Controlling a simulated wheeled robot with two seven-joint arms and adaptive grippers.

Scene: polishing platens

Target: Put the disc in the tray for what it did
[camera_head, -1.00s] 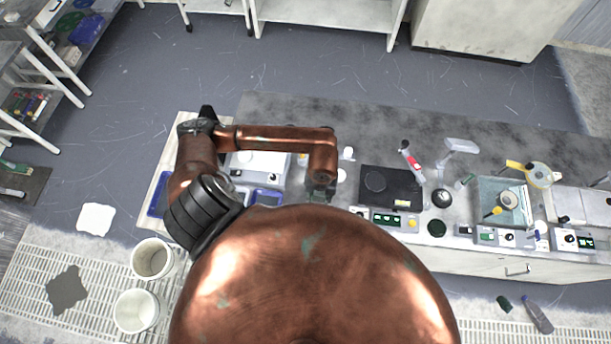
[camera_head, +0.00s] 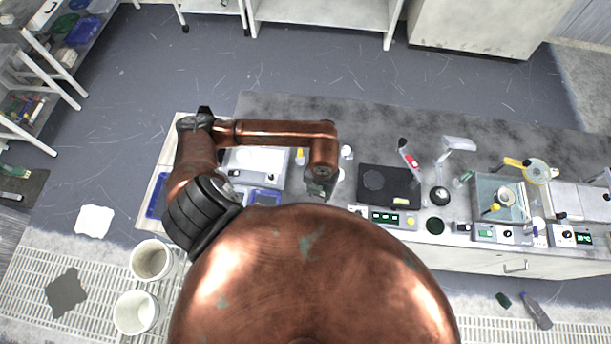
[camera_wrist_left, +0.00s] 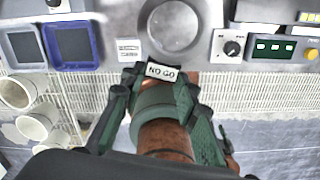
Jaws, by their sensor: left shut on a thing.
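My left gripper (camera_wrist_left: 160,74) is at the front of the bench, pointing down in the head view (camera_head: 318,192). Its two green fingers are shut on a small dark piece with a white NO GO label (camera_wrist_left: 160,72). The rest of that piece is hidden. A round grey disc-like plate (camera_wrist_left: 171,26) lies on the bench just beyond the fingertips; I cannot tell whether it is loose. A blue-rimmed tray (camera_wrist_left: 71,46) and a grey-rimmed tray (camera_wrist_left: 22,46) are to the left. Both look empty. My right gripper is not in view.
A white label (camera_wrist_left: 128,49) lies between the blue tray and the round plate. A knob (camera_wrist_left: 232,48) and lit display (camera_wrist_left: 272,49) stand close at right. A black pad (camera_head: 392,187) and several instruments fill the bench further right. White buckets (camera_head: 151,260) stand at lower left.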

